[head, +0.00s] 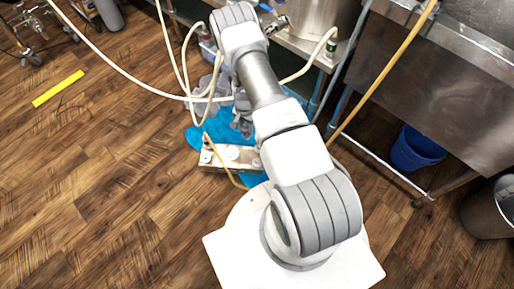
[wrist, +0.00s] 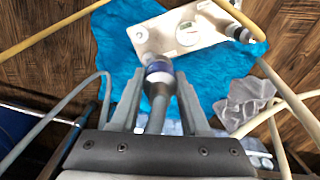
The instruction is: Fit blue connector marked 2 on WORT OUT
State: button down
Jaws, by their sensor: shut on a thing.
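My gripper (wrist: 160,84) is shut on a dark connector with a blue band (wrist: 158,70) in the wrist view. The connector points away from my wrist, toward the edge of a pale fittings block (wrist: 205,36). A grey metal stub shows just beyond the connector's tip; I cannot tell whether they touch. No number on the connector and no WORT OUT label can be read. In the head view the pale block (head: 243,154) lies on the floor, and my arm hides most of the gripper and the held connector.
The block lies on a blue cloth (head: 196,139). A second dark connector (wrist: 238,33) with a tan hose sits at the block's end. Pale hoses loop around my arm. A steel bench (head: 430,75) and blue bucket (head: 415,150) stand right. The floor at left is mostly clear.

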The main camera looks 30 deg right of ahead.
jog(key=s+f+m+b, duration=0.1)
jog(key=f, duration=0.3)
jog(key=s+d+f+b, duration=0.1)
jog(key=s+f+b, duration=0.1)
jog(key=f, duration=0.3)
jog(key=s+d+f+m+b, duration=0.1)
jog(key=s+f, duration=0.1)
jog(key=f, duration=0.3)
jog(key=shift+s+d+f+m, duration=0.1)
jog(key=shift+d+m, duration=0.05)
jog(key=shift+m, duration=0.15)
jog(key=shift+f, duration=0.8)
jog(key=shift+f, duration=1.3)
jog(key=shift+c, duration=1.6)
grip_release()
notch_tip(320, 180, up, 17)
jog(key=p, duration=0.7)
jog(key=shift+r, duration=0.2)
